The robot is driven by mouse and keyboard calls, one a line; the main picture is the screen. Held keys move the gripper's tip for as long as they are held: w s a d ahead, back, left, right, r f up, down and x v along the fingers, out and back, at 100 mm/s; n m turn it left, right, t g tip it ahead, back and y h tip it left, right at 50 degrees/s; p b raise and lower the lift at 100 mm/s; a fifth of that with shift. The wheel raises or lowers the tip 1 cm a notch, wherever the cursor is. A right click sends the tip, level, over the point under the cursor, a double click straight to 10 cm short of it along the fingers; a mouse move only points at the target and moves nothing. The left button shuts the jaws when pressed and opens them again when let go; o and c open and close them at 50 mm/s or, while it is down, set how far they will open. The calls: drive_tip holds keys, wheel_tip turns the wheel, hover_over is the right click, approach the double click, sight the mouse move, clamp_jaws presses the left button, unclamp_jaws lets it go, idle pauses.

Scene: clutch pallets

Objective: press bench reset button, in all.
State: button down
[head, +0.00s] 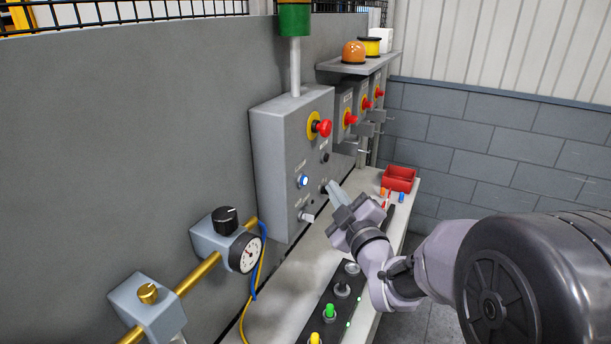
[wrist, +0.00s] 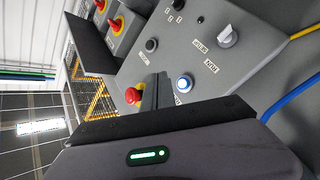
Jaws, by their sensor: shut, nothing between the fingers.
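A grey control box (head: 270,140) is mounted on the wall panel. On its front is a round blue lit button (head: 304,181), which also shows glowing in the wrist view (wrist: 184,83). The label beside it is too small to read surely. My gripper (head: 334,188) is shut and empty. Its fingertips are close to the box front, to the right of the blue button in the head view and apart from it. In the wrist view the dark fingers (wrist: 156,90) lie just left of the button. Whether they touch the box, I cannot tell.
A red mushroom button (head: 323,127) on yellow sits above the blue one, with a black button and a grey knob (head: 307,216) nearby. A red bin (head: 398,178) stands on the bench. A gauge (head: 246,253) and brass pipe are at lower left. Bench-edge buttons lie below my arm.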

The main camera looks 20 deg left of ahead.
sight(303, 180)
drive_tip(key=shift+w+a+b, duration=0.15)
drive_tip(key=shift+a+b, duration=0.2)
drive_tip(key=shift+a, duration=0.55)
drive_tip(key=shift+w+a+b, duration=0.1)
drive_tip(key=shift+a+b, duration=0.2)
drive_tip(key=shift+a, duration=0.55)
idle(0.7)
drive_tip(key=shift+a+b, duration=0.4)
drive_tip(key=shift+b, duration=0.2)
